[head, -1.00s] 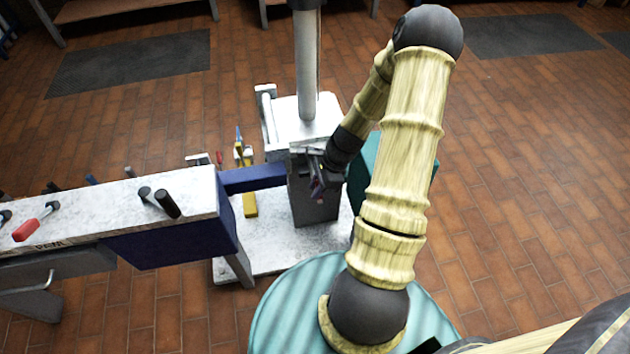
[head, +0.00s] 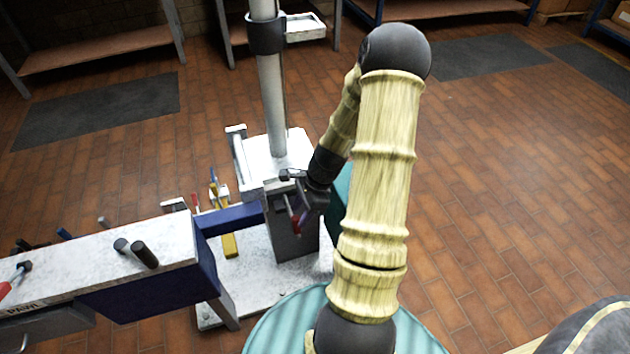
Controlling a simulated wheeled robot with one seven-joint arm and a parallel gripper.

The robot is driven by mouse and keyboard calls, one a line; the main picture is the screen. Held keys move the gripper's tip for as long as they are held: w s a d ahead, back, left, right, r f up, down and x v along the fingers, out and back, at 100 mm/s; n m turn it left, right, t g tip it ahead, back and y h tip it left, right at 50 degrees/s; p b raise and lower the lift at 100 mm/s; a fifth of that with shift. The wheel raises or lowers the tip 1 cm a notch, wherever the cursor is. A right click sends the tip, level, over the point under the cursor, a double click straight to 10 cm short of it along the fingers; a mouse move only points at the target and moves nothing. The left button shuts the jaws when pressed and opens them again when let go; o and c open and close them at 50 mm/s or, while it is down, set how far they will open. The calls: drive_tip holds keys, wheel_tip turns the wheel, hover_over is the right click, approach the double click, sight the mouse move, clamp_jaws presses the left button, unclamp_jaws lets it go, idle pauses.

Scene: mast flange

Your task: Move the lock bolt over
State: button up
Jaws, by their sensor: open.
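My gripper (head: 300,207) is at the upper front of the grey block (head: 293,243) at the foot of the mast (head: 271,105). It is small and dark here, and its jaws are open. A small red part (head: 291,208) shows right beside the jaws. I cannot tell whether this is the lock bolt or whether the jaws touch it. The wrist hides part of the block's right side.
A blue bar (head: 232,217) joins the block to a white-topped bench arm (head: 160,239) with dark pegs (head: 145,254). A red handle (head: 6,288) is at the far left. Tiled floor is open at right.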

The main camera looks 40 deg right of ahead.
drive_tip(key=p+v, duration=0.2)
drive_tip(key=v, duration=0.9)
drive_tip(key=shift+r+p, duration=0.3)
drive_tip(key=s+a+r+n+h, duration=0.1)
drive_tip(key=s+a+r+n, duration=0.15)
drive_tip(key=a+n, duration=0.4)
drive_tip(key=s+a+r+n+t+h, duration=0.1)
drive_tip(key=a+r+n+h, duration=0.1)
drive_tip(key=a+r+n, duration=0.4)
drive_tip(key=s+a+r+n+h, duration=0.1)
drive_tip(key=s+a+n, duration=0.1)
drive_tip(key=a+n, duration=0.45)
wheel_tip(320, 180, up, 23)
drive_tip(key=d+n+p, duration=0.1)
drive_tip(key=n+p, duration=0.1)
drive_tip(key=p, duration=2.1)
drive_tip(key=shift+r, duration=0.2)
drive_tip(key=shift+w+d, duration=0.1)
drive_tip(key=shift+d, duration=0.05)
